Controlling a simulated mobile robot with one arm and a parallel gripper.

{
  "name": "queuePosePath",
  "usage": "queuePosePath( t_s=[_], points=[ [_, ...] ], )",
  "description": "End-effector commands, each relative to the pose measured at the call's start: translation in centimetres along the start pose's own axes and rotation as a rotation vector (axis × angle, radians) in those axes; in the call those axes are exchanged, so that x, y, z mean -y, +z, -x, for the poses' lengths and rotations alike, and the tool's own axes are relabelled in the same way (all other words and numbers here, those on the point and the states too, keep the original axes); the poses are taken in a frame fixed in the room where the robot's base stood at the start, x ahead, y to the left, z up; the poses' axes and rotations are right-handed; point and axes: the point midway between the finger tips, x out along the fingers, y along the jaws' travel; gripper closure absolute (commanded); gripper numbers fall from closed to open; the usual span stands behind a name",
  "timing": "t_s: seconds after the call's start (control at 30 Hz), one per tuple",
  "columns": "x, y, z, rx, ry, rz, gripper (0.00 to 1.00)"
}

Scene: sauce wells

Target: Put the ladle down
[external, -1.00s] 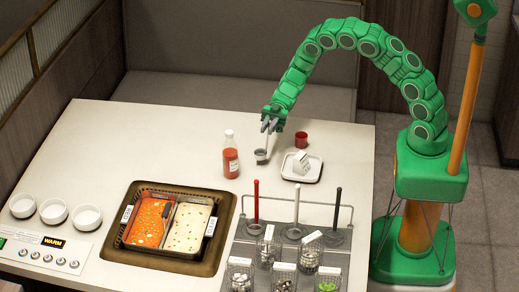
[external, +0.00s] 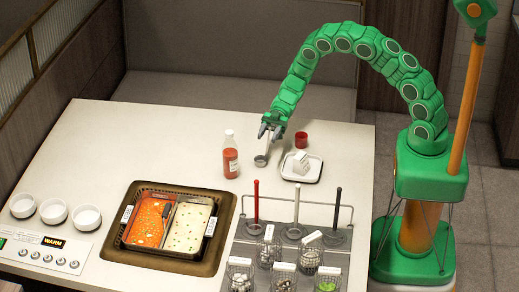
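A small ladle with a round metal bowl (external: 261,160) is at the back middle of the table, between the sauce bottle and the white square dish. Its bowl appears to rest on the tabletop, and its thin pale handle rises up to my gripper. My gripper (external: 270,133) points down above the bowl. Its two dark fingers are spread apart on either side of the handle's upper part. The fingers partly hide the top of the handle.
The red sauce bottle (external: 230,158) stands close left of the ladle. A red cup (external: 301,140) and a white square dish (external: 289,173) with a pale block are to the right. The two-part sauce well (external: 190,268) and a rack (external: 291,205) with upright red, white and black handles lie in front.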

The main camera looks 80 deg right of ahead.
Motion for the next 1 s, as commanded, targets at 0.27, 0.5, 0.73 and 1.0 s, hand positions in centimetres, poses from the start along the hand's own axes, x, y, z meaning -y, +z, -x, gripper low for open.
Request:
queuePosePath(
  t_s=[0.27, 0.5, 0.73, 1.0],
  points=[
    [0.0, -0.2, 0.0, 0.0, 0.0, 0.0, 0.55],
    [-0.1, -0.2, 2.1, 0.001, 0.004, 0.001, 0.55],
    [-0.1, -0.3, 5.0, 0.0, 0.002, 0.002, 0.55],
    [0.0, -0.3, 8.5, 0.0, 0.002, 0.0, 0.55]
  ],
)
